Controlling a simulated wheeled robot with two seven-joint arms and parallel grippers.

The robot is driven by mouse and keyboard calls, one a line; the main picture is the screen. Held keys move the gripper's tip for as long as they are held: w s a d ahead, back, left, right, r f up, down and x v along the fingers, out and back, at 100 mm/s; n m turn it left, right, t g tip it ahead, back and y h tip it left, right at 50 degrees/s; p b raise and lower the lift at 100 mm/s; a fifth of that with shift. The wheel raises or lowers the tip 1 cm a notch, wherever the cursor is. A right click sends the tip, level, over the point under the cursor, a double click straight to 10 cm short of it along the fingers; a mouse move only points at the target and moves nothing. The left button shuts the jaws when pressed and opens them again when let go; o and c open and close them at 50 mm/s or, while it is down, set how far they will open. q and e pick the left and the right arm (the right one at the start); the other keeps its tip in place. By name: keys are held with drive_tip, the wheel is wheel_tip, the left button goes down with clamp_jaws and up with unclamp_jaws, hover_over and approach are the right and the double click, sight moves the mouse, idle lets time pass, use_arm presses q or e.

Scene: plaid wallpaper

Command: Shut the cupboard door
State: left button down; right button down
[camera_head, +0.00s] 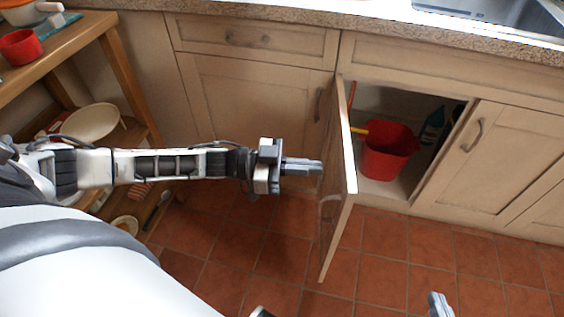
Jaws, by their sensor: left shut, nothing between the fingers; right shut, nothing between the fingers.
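The cupboard door (332,190) stands wide open, swung out from the cabinet toward me, with its edge facing me. The open cupboard shows a red bucket (385,150) and a dark teal bottle (432,126) inside. My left gripper (318,167) is shut and empty, its fingertips close to the left face of the door; I cannot tell if they touch. My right gripper (440,305) is shut and empty at the bottom edge of the view, right of the door and low; only its tip shows.
A wooden shelf unit (125,75) with bowls and a red pot (20,46) stands at the left. A closed cupboard door (495,155) is at the right. A counter with a sink (495,12) runs above. The tiled floor (420,265) right of the open door is clear.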

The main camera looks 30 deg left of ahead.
sight(345, 170)
use_arm(q)
drive_tip(key=shift+x, duration=2.15)
drive_tip(key=shift+d, duration=0.15)
